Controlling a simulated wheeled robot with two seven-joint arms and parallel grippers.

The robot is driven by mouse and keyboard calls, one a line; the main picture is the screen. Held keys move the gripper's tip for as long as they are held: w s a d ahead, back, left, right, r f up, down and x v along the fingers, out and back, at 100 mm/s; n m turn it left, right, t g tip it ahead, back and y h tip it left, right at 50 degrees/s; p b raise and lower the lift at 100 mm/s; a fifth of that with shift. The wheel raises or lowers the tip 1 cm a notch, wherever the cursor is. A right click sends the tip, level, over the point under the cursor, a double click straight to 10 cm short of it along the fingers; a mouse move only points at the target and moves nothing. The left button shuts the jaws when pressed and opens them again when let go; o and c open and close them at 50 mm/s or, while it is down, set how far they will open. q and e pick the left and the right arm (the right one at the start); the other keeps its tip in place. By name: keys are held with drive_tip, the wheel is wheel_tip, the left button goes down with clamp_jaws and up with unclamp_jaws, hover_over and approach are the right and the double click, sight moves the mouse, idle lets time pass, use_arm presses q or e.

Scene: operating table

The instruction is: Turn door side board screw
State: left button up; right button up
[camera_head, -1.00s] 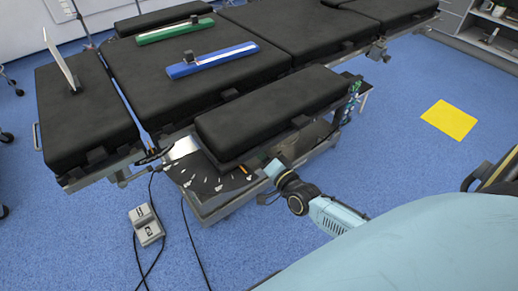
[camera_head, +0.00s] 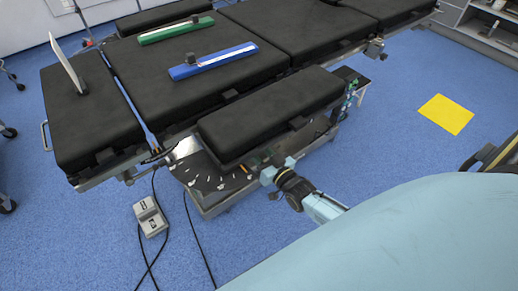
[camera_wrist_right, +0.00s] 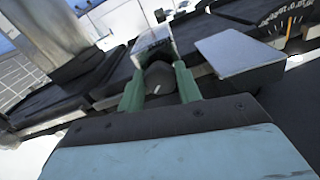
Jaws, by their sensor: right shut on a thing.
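The side board (camera_head: 270,112) is a long black pad on the near side of the operating table (camera_head: 190,85). My right arm reaches in from the lower right, and my right gripper (camera_head: 268,174) is below the pad's near edge. In the right wrist view, the green fingers of my right gripper (camera_wrist_right: 160,90) are shut around a dark rounded screw knob (camera_wrist_right: 159,74), one finger on each side. The far side of the knob and its shaft are hidden. My left gripper is not in view.
Metal rails and a light grey block (camera_wrist_right: 238,54) lie close to the fingers. A green bar (camera_head: 176,30) and a blue bar (camera_head: 213,60) rest on the table. A foot pedal (camera_head: 150,215) with cables stands on the blue floor. A yellow mat (camera_head: 445,114) lies right.

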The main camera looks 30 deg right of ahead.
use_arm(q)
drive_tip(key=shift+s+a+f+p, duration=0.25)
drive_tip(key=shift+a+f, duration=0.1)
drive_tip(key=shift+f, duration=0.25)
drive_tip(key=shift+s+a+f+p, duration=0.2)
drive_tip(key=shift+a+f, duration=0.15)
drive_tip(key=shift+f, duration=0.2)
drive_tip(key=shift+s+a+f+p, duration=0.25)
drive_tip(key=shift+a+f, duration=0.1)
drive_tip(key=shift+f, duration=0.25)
use_arm(e)
drive_tip(key=shift+d+n, duration=0.1)
drive_tip(key=shift+n, duration=4.8)
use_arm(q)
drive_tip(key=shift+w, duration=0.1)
use_arm(e)
drive_tip(key=o, duration=1)
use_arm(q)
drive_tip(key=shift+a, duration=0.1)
